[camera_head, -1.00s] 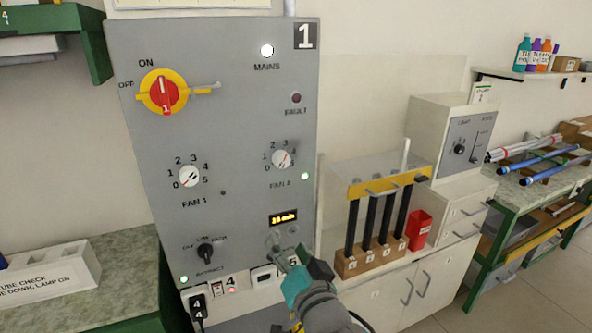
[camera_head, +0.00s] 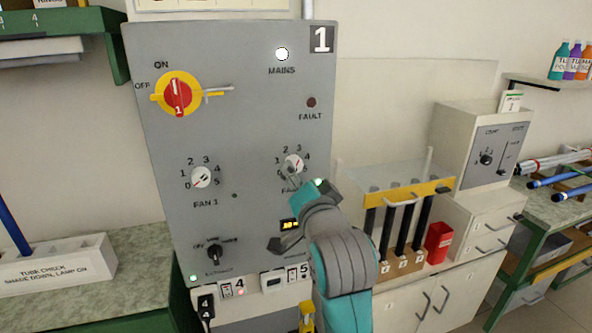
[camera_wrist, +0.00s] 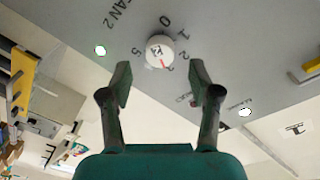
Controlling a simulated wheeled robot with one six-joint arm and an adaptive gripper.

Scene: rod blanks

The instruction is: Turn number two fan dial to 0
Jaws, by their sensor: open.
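The fan 2 dial (camera_head: 293,163) is a small white knob with a red mark, at the right of the grey panel (camera_head: 230,130). In the wrist view the dial (camera_wrist: 160,50) lies just beyond and between the tips of my gripper (camera_wrist: 160,78), which is open and empty. The red mark there points towards the 2 to 3 side of the scale; the exact number is hard to tell. In the head view my gripper (camera_head: 292,180) is just below the dial and partly hides its label. I see no contact with the dial.
The fan 1 dial (camera_head: 202,177) is to the left. A red and yellow mains switch (camera_head: 178,95) is above, with a handle sticking out. The extract knob (camera_head: 214,252) is low on the panel. A rack with black rods (camera_head: 402,230) stands close to the right.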

